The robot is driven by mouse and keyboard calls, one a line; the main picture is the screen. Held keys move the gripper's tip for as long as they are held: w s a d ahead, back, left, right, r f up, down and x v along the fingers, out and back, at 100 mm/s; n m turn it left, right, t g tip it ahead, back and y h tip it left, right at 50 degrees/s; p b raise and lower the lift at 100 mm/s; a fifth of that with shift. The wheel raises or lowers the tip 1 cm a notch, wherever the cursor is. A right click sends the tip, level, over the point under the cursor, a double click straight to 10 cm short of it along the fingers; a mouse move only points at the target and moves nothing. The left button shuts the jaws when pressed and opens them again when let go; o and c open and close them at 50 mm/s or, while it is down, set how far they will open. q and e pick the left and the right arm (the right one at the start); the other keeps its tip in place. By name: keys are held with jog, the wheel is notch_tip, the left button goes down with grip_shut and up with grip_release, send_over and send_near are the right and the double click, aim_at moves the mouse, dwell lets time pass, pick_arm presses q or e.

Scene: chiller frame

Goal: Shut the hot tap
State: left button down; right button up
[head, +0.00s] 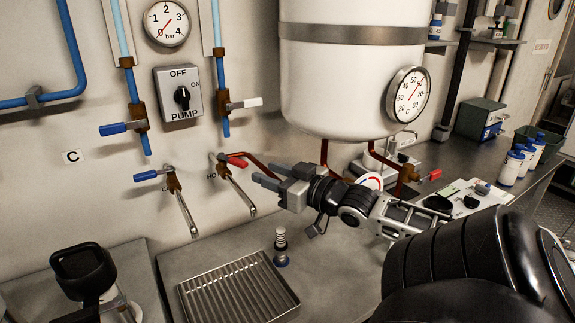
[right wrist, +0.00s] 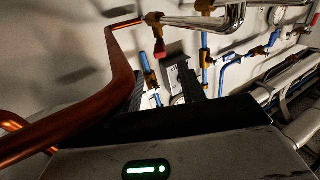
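The hot tap (head: 223,168) is on the wall in the head view, with a brass body, a long steel spout and a red lever (head: 237,161) pointing right. In the right wrist view the red lever (right wrist: 159,49) hangs below the brass body, beyond the fingertips. My right gripper (head: 268,176) is just right of the lever, apart from it. Its two fingers (right wrist: 164,82) are spread and nothing shows between them. The cold tap (head: 172,182) with a blue lever is to the left.
A copper pipe (head: 262,165) runs behind my right gripper and crosses close in the right wrist view (right wrist: 118,75). The white tank (head: 350,85) hangs above. A drain grate (head: 238,290) and a small ribbed fitting (head: 281,241) are on the counter below.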

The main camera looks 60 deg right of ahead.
jog(key=shift+s, duration=2.1)
